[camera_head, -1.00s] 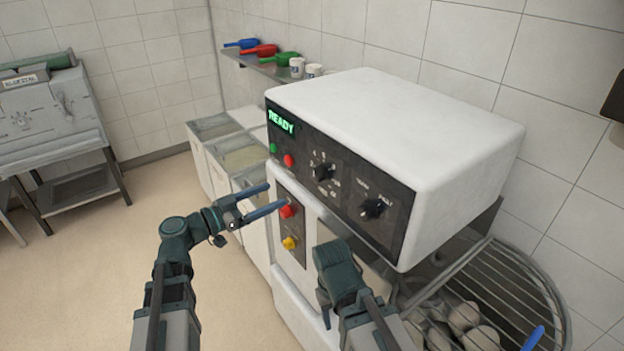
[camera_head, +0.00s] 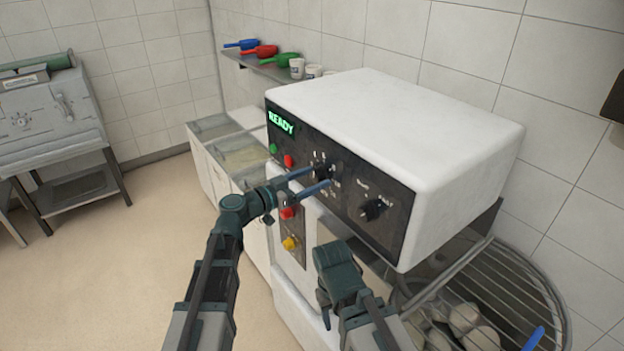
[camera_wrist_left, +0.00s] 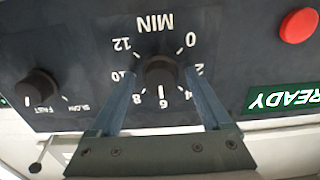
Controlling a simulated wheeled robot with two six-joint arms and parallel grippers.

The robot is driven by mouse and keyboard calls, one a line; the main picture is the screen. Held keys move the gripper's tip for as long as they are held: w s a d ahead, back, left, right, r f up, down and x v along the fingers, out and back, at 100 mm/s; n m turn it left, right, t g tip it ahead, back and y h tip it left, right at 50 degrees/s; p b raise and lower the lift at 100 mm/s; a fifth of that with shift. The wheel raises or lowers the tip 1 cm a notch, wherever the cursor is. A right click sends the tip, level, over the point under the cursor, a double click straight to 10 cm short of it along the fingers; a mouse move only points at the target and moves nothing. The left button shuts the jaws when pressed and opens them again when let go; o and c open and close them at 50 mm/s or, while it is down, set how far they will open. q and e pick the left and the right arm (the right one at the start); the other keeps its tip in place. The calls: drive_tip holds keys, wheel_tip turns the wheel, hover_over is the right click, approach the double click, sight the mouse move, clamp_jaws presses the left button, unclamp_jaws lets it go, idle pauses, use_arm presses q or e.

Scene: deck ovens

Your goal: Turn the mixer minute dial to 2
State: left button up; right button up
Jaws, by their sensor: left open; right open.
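The mixer's minute dial (camera_head: 322,170) is a black knob on the dark front panel. In the left wrist view, upside down, the dial (camera_wrist_left: 160,72) sits under the word MIN, ringed by numbers 0 to 12.
A slow/fast knob (camera_head: 373,208) is to the right on the panel. Green and red buttons (camera_head: 288,161) and a green READY display (camera_head: 281,122) are to the left. Below are a red knob (camera_head: 287,212) and a yellow one (camera_head: 290,243). A wire guard (camera_head: 540,275) stands lower right.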

use_arm(q)
clamp_jaws()
idle(0.4)
drive_tip(key=shift+n, duration=0.3)
drive_tip(key=n, duration=0.3)
drive_tip(key=shift+n, duration=0.4)
drive_tip(key=n, duration=0.4)
drive_tip(key=shift+n, duration=0.3)
drive_tip(key=n, duration=0.4)
drive_tip(key=shift+r+n, duration=0.1)
drive_tip(key=shift+n, duration=2.3)
